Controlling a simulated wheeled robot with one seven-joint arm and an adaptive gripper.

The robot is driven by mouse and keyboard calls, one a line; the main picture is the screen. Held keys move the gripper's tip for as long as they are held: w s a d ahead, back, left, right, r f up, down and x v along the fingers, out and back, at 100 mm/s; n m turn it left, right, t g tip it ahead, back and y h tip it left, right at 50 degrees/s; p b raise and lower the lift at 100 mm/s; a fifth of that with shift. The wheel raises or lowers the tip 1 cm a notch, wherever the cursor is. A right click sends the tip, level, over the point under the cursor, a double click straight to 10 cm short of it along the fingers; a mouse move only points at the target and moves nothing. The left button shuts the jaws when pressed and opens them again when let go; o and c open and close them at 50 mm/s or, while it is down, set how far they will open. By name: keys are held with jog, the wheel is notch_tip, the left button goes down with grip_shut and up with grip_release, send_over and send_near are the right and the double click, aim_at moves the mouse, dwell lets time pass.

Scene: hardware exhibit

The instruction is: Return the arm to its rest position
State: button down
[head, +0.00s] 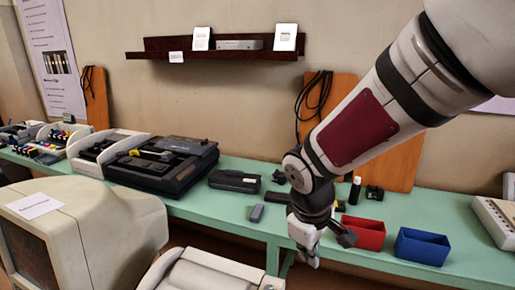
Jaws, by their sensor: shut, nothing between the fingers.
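My arm (360,125) comes in from the upper right of the head view and slants down to the left, with a dark red panel on its side. My gripper (312,264) hangs at its lower end, pointing down, in front of the front edge of the green table (215,205). It is shut with nothing visible in it. The arm hides part of the tabletop and of the orange-brown board behind.
A red bin (364,234) and a blue bin (422,247) stand right of my gripper. A bulky beige monitor (95,230) fills the lower left. A dark shelf (215,50) hangs on the wall.

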jog(key=s+d+r+m+t, duration=0.1)
jog(key=s+d+r+m, duration=0.3)
jog(key=s+r, duration=0.3)
jog(key=s+d+r+m+t+y, duration=0.1)
jog(key=s+d+r+m+t, duration=0.1)
jog(key=s+d+r+m, duration=0.2)
jog(key=s+r+m, duration=0.1)
jog(key=s+r, duration=0.2)
jog(key=s, duration=0.2)
dwell(1.1)
